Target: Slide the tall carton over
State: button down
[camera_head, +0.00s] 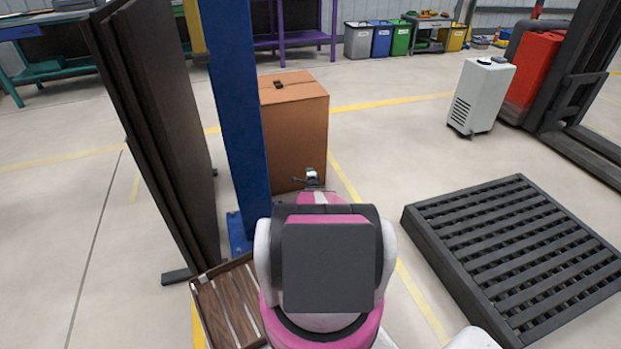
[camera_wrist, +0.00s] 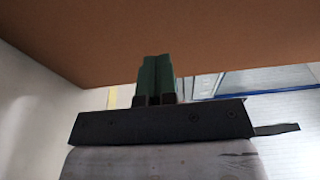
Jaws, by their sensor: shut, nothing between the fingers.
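The tall carton (camera_head: 295,135) is a brown cardboard box standing upright on the floor, just beyond my arm in the head view. A small dark item shows on its top. In the wrist view the carton's brown face (camera_wrist: 160,35) fills the upper part. My gripper (camera_head: 312,178) is in front of the carton's lower near side. In the wrist view its green fingers (camera_wrist: 157,62) are together, with nothing between them, and their tips overlap the brown face. I cannot tell whether they touch it. The blue post hides part of the carton's left side.
A blue post (camera_head: 238,110) stands close at the carton's left, with dark brown panels (camera_head: 150,120) beyond it. A dark slatted pallet (camera_head: 515,250) lies at the right. A white cabinet (camera_head: 481,95) stands farther back. The floor right of the carton is clear.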

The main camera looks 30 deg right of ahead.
aim_at(296, 165)
jog(key=w, duration=0.4)
jog(key=shift+w+a+f, duration=0.1)
jog(key=shift+w, duration=0.1)
jog(key=shift+w+a, duration=0.2)
jog(key=shift+w, duration=0.3)
jog(key=w, duration=0.2)
jog(key=w+a, duration=0.1)
jog(key=w, duration=0.1)
jog(key=w+a, duration=0.1)
jog(key=w, duration=0.1)
jog(key=shift+w+a, duration=0.2)
jog(key=shift+a, duration=0.05)
jog(key=shift+s, duration=0.15)
